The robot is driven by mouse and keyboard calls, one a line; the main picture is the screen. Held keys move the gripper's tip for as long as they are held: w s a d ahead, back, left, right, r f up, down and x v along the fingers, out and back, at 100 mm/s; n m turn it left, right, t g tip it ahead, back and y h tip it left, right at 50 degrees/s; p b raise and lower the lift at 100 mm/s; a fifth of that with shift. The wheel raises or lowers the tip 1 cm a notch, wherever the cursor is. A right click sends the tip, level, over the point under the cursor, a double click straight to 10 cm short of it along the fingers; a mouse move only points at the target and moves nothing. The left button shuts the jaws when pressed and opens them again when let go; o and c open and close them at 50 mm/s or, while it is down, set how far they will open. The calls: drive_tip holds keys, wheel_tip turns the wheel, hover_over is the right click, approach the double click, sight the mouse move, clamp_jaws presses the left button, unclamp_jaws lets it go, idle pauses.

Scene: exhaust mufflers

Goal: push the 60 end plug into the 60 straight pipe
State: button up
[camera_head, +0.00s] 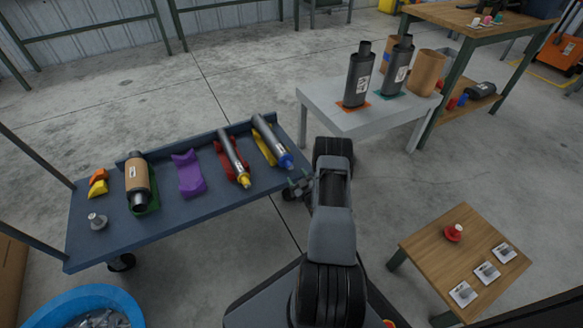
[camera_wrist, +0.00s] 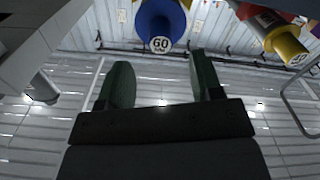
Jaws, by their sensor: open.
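The blue 60 end plug (camera_head: 285,161) sits at the near end of a grey straight pipe (camera_head: 266,136). This pipe lies in a yellow cradle (camera_head: 260,147) at the right end of the dark blue cart. How deep the plug sits in the pipe cannot be told. In the wrist view the plug's round face (camera_wrist: 160,44), marked 60, shows at the top, beyond the fingers. My gripper (camera_head: 299,186) is just in front of the plug, off the cart's near right edge. Its two dark green fingers (camera_wrist: 160,85) are apart with nothing between them.
A second pipe (camera_head: 231,152) with a yellow plug (camera_head: 244,181) lies in a red cradle beside it; that plug (camera_wrist: 287,50) is at right in the wrist view. A purple cradle (camera_head: 188,175) is empty. A grey table (camera_head: 335,115) with upright mufflers stands behind my arm.

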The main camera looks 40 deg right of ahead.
drive_tip(key=s+p, duration=0.1)
drive_tip(key=s, duration=0.5)
drive_tip(key=shift+a, duration=0.45)
